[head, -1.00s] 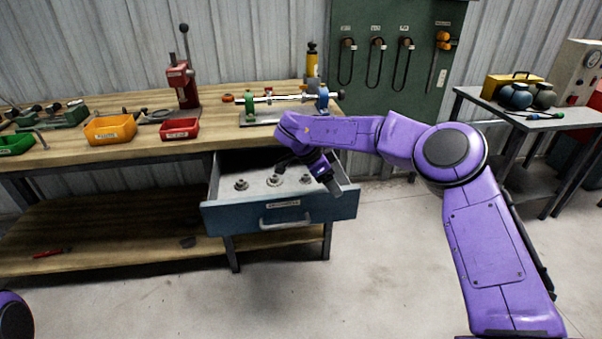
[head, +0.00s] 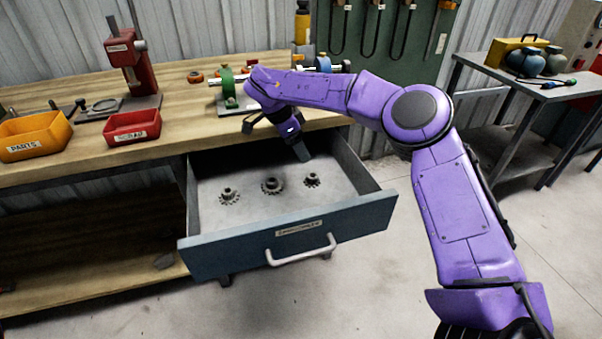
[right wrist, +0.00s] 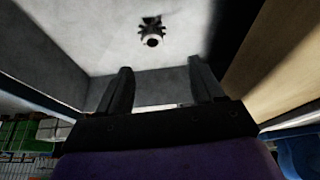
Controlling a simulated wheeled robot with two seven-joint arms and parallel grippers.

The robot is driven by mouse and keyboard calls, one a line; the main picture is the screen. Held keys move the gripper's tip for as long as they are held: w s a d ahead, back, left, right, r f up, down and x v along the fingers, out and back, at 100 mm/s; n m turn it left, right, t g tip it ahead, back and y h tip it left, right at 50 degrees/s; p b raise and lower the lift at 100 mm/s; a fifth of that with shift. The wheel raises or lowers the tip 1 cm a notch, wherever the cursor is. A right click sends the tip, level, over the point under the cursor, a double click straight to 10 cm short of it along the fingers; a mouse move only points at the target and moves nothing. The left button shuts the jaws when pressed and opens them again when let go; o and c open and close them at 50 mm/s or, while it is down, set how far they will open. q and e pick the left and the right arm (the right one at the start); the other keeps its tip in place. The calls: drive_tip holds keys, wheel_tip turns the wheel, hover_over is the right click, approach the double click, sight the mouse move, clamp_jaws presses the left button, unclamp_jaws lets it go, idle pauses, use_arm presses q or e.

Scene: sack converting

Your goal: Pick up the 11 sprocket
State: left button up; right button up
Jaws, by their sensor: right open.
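Three small grey toothed sprockets lie in the open drawer (head: 345,205): a left one (head: 229,197), a middle one (head: 272,186) and a right one (head: 312,180). The right one looks smallest; no tooth number is readable, so I cannot tell which is the 11 sprocket. My right gripper (head: 276,140) is open and empty, above the back of the drawer and behind the sprockets. In the right wrist view, one sprocket (right wrist: 152,36) shows beyond the spread fingers (right wrist: 163,82), apart from them. My left gripper is out of view.
The drawer's blue front with its handle (head: 302,252) faces me. The workbench (head: 185,85) holds a red bin (head: 132,126), an orange bin (head: 35,135), a red press (head: 133,62) and a green-and-blue fixture (head: 228,88). Floor right of the drawer is clear.

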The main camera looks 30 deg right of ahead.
sight(311, 172)
drive_tip(key=x, duration=0.3)
drive_tip(key=s+b+x, duration=0.1)
drive_tip(key=x, duration=0.5)
drive_tip(key=shift+s+a+f, duration=0.2)
drive_tip(key=shift+a+f, duration=0.05)
drive_tip(key=shift+f, duration=0.1)
drive_tip(key=shift+w+d+f, duration=0.1)
drive_tip(key=shift+d+f, duration=0.05)
drive_tip(key=shift+f, duration=0.1)
clamp_jaws()
drive_tip(key=r, duration=0.4)
drive_tip(key=shift+a+r, duration=0.1)
drive_tip(key=shift+a, duration=0.15)
drive_tip(key=s+a+r, duration=0.8)
drive_tip(key=s+r, duration=0.1)
drive_tip(key=s, duration=0.2)
drive_tip(key=shift+p, duration=0.3)
